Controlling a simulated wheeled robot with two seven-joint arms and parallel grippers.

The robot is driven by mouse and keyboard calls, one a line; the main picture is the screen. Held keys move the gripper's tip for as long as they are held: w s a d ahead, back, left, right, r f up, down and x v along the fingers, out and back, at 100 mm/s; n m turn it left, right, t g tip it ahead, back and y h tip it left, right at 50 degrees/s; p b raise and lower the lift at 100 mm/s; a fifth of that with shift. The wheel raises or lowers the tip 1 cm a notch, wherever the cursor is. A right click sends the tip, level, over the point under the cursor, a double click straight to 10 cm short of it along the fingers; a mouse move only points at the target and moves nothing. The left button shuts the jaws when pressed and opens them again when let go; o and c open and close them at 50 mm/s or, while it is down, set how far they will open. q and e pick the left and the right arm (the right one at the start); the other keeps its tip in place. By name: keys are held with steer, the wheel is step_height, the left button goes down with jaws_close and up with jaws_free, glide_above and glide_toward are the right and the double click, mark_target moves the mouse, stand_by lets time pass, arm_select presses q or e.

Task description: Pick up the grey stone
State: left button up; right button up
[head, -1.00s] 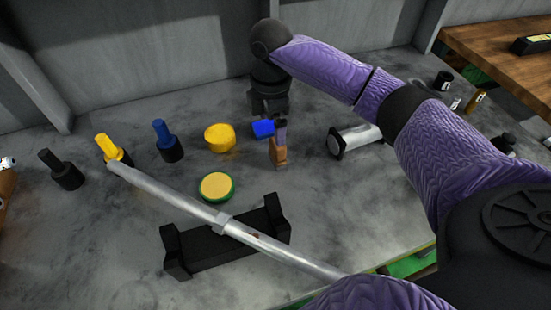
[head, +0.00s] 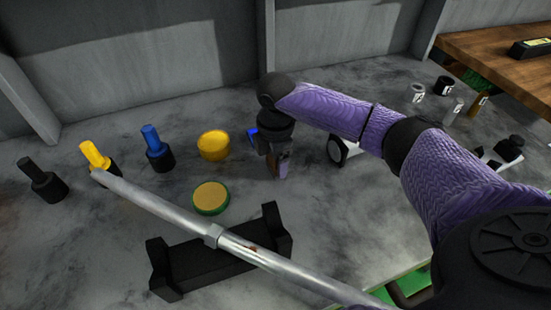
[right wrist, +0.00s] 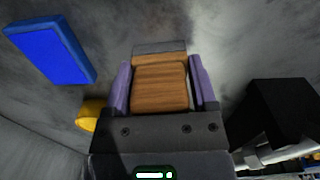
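My right gripper (head: 277,171) points down at a small upright block on the grey table. In the right wrist view, its purple fingers (right wrist: 160,85) lie along both sides of that block. The block has a brown wooden body (right wrist: 160,88) and a grey strip (right wrist: 160,47) at its far end, which looks like the grey stone. The fingers are very close to its sides; whether they press on it I cannot tell. In the head view the fingers mostly hide the block. My left gripper is not in view.
A blue block (right wrist: 50,48) lies beside the gripper. A yellow bowl-like piece (head: 213,145) and green-rimmed disc (head: 211,198) are to its left. A long silver rod (head: 170,210) rests across a black stand (head: 190,272). Black, yellow and blue-topped pegs stand further left.

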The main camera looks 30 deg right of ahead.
steer(key=c, duration=0.5)
